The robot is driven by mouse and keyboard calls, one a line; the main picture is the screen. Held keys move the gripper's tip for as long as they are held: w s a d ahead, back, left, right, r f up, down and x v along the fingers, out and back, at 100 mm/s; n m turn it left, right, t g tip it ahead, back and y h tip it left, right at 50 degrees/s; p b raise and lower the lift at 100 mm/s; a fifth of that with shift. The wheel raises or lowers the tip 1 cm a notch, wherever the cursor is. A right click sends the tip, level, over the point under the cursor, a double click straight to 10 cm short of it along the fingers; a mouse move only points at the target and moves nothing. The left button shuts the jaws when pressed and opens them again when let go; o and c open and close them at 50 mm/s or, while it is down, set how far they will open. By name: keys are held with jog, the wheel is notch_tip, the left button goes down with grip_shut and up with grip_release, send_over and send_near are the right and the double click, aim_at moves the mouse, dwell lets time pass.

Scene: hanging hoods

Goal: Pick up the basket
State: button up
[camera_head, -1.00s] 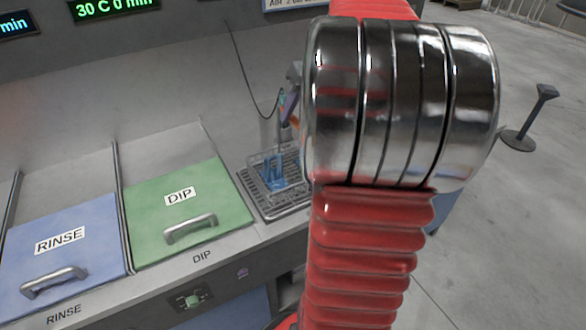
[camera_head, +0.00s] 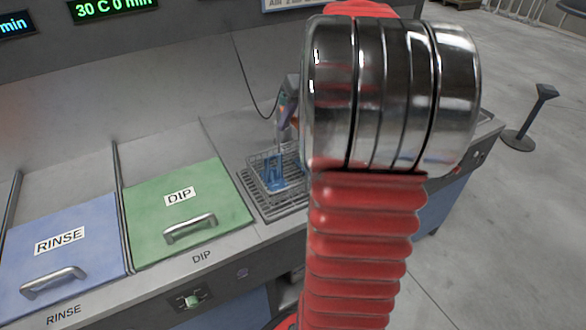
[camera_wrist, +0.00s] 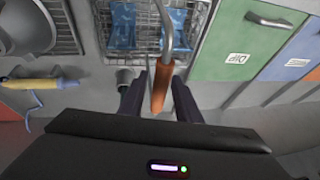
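The wire basket (camera_head: 262,168) holds blue pieces and stands on the drain grate (camera_head: 258,204) right of the green DIP lid. In the wrist view the basket (camera_wrist: 190,50) shows at the top, with a bent metal handle that ends in an orange grip (camera_wrist: 160,90). My gripper (camera_wrist: 160,98) has its two dark fingers apart, one on each side of the orange grip, with gaps showing. In the head view my gripper is small and partly hidden behind my arm, above the basket.
The green DIP lid (camera_head: 205,225) and blue RINSE lid (camera_head: 55,262) lie shut to the left, each with a bar handle. A yellow-handled tool (camera_wrist: 30,85) with a cable shows in the wrist view. A black post (camera_head: 530,115) stands on open floor at right.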

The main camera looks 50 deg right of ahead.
grip_shut()
dwell(0.3)
jog(key=shift+r, duration=0.15)
jog(key=shift+r, duration=5)
